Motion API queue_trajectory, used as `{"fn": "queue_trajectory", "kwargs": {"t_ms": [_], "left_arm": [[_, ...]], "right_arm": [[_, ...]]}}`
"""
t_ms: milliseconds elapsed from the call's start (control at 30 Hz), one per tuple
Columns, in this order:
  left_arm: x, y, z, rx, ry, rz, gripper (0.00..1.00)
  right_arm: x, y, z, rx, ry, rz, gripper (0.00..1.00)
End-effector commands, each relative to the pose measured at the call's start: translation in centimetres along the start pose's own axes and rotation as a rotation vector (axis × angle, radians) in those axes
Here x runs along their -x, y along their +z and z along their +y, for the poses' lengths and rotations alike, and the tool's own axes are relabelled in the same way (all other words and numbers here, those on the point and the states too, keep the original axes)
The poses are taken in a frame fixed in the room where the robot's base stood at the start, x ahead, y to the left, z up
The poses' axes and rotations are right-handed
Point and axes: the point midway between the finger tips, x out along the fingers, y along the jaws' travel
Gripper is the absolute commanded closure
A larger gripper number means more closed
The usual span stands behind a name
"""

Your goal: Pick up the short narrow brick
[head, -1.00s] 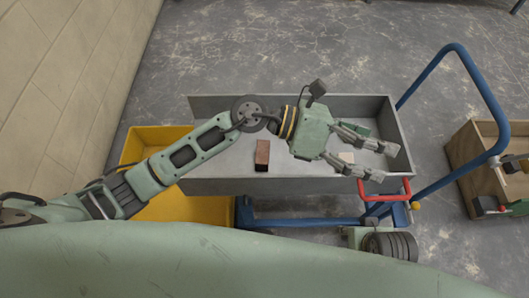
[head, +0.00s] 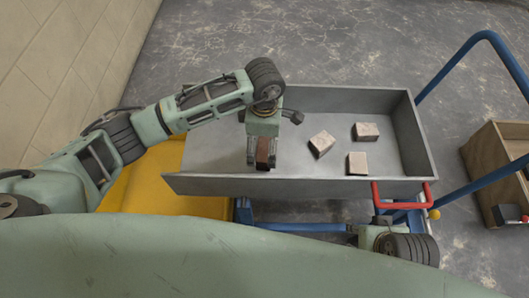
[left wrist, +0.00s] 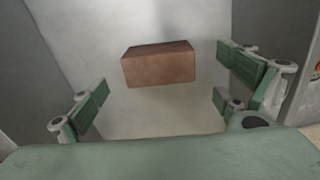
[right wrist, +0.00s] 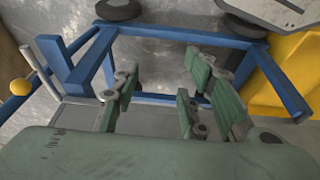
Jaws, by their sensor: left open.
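The short narrow brick, reddish-brown (head: 263,151), is in the grey tub, partly hidden in the head view by my left gripper (head: 262,162). The left gripper points down over it, with its fingers on either side. In the left wrist view the brick (left wrist: 160,64) lies on the tub floor ahead of the wide-open left fingers (left wrist: 160,95), with clear gaps at both ends. Nothing is held. My right gripper (right wrist: 160,95) is open and empty, with blue cart frame bars beyond its fingers in the right wrist view.
Three paler, squarer bricks (head: 321,144) (head: 366,131) (head: 357,163) lie to the right in the grey tub (head: 300,186). A yellow tub (head: 150,192) is at left, a blue trolley handle (head: 490,36) and wooden crate (head: 492,150) at right. Tub walls surround the left gripper.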

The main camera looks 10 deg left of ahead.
Motion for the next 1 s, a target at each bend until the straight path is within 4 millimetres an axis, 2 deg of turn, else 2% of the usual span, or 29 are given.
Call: {"fn": "queue_trajectory", "kwargs": {"t_ms": [33, 200, 533, 1000], "left_arm": [[-1.1, 0.0, -0.1, 0.001, -0.004, 0.000, 0.06], [-3.4, 0.0, 0.1, 0.001, -0.003, 0.000, 0.06], [-4.0, 0.0, 0.1, 0.000, -0.001, -0.001, 0.06], [-4.0, 0.0, 0.1, 0.000, -0.001, -0.001, 0.47]], "right_arm": [[0.5, 0.0, 0.0, 0.000, 0.001, 0.006, 0.60], [2.4, 0.0, 0.1, -0.001, 0.002, 0.014, 0.60], [3.1, 0.0, 0.1, -0.002, 0.003, 0.014, 0.60], [3.1, 0.1, 0.1, -0.002, 0.003, 0.014, 0.60]]}}
